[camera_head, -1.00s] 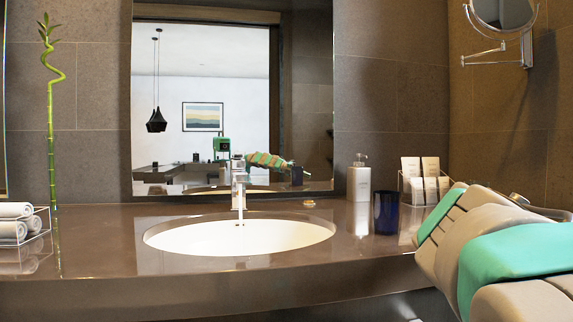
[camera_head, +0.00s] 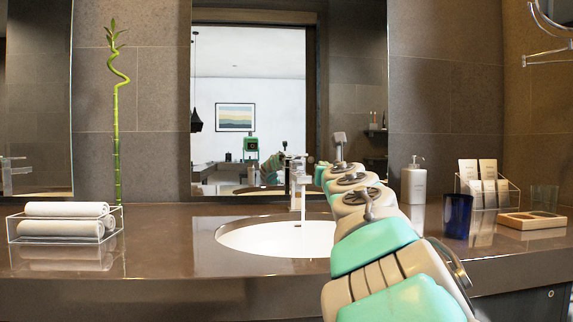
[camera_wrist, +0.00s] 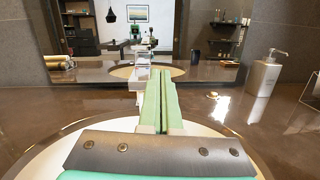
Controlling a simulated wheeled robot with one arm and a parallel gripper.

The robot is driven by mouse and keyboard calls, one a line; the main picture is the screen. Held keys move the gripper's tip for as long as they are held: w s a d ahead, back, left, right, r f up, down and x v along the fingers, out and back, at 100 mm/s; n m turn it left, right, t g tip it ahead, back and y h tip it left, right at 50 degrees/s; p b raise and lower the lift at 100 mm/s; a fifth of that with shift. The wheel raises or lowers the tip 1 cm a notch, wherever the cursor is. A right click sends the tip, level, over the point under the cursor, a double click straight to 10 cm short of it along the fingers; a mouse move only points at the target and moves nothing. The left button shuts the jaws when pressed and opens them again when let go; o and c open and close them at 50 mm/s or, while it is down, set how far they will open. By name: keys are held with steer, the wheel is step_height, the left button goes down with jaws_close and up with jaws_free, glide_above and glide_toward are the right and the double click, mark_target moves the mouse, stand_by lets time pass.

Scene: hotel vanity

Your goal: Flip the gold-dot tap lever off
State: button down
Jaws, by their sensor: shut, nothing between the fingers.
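The chrome tap (camera_head: 297,178) stands upright at the back of the white basin (camera_head: 262,238). A thin pale stream seems to run below its spout. In the wrist view the tap (camera_wrist: 137,84) shows just beyond and left of my fingertips, partly covered by them. Its lever is small at the top, and I cannot make out a gold dot. My gripper (camera_wrist: 163,76) is shut and empty, with its green fingers over the basin pointing toward the tap. I cannot tell whether the fingers touch it. In the head view my arm hides the basin's right part.
A soap dispenser (camera_head: 413,183), a dark blue cup (camera_head: 456,216), a clear card holder (camera_head: 505,192) and a wooden tray (camera_head: 531,220) stand on the right. Rolled towels (camera_head: 66,219) and a bamboo stem (camera_head: 117,150) are at left. A mirror (camera_head: 248,85) rises behind the tap.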

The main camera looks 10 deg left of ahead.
mark_target(304, 176)
steer(key=a+n, duration=0.1)
steer(key=a+f, duration=0.1)
steer(key=a, duration=0.1)
steer(key=shift+a+n+g+y, duration=0.15)
steer(key=shift+n+g+y, duration=0.15)
steer(key=shift+n+y, duration=0.1)
steer(key=shift+w, duration=0.15)
steer(key=shift+p+x, duration=3.25)
steer(key=shift+x, duration=1.7)
steer(key=shift+r, duration=0.1)
